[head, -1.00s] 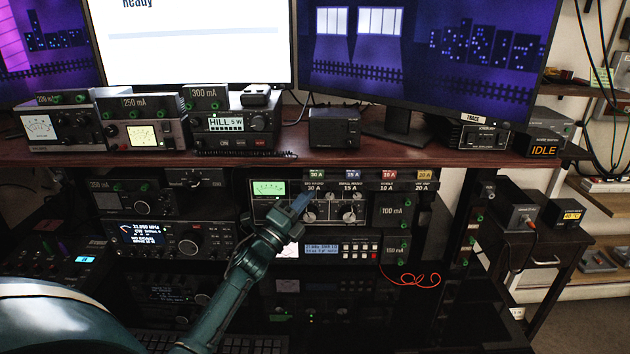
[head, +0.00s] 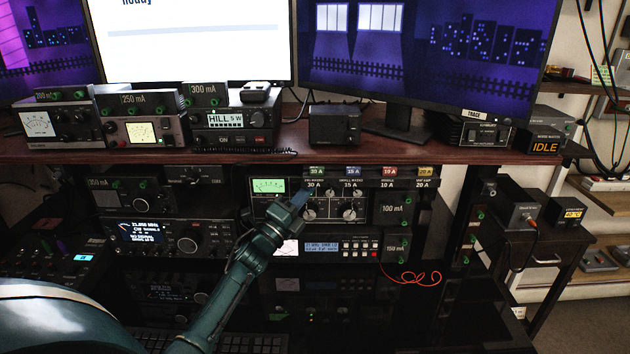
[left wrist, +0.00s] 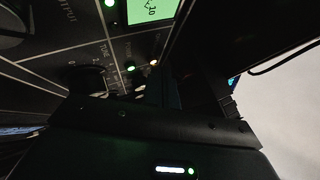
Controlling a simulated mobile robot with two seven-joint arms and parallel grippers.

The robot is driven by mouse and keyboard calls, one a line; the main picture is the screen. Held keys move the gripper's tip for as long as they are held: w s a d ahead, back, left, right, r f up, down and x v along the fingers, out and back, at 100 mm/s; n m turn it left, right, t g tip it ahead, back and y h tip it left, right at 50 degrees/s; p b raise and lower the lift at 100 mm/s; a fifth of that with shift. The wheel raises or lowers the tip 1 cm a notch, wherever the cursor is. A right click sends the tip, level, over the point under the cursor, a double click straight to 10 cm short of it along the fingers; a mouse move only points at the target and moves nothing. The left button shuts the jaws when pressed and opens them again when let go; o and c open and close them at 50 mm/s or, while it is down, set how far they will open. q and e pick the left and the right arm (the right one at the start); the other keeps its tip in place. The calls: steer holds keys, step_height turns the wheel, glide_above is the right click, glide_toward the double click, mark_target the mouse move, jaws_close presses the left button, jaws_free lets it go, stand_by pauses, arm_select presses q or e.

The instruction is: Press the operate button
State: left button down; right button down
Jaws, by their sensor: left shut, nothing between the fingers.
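My left gripper (head: 299,199) has blue fingertips that are closed with nothing between them. In the head view they are in front of the tuner panel (head: 325,195), right of its lit green meter (head: 268,185) and near its knobs. The left wrist view shows this panel at close range, with part of the green meter (left wrist: 150,9), a knob marked TUNE (left wrist: 88,80), a green light (left wrist: 131,68) and an amber light (left wrist: 154,62). The dark fingers (left wrist: 163,88) reach toward the panel near these lights. I cannot make out the operate button or tell whether the fingertips touch the panel. My right gripper is not in view.
The wooden shelf (head: 370,149) overhangs the tuner and carries several radio units and monitors. A radio with a lit display (head: 172,238) is left of my forearm. A unit reading IDLE (head: 544,146) stands at the right. A red cable (head: 412,280) hangs below the tuner.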

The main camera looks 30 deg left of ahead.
arm_select(q)
steer(key=shift+w, duration=0.1)
stand_by(0.4)
steer(key=shift+s+d, duration=0.25)
steer(key=shift+s, duration=0.25)
steer(key=s+d+p, duration=0.2)
steer(key=s, duration=0.1)
steer(key=s+d+p, duration=0.1)
steer(key=s, duration=0.1)
stand_by(0.6)
stand_by(0.4)
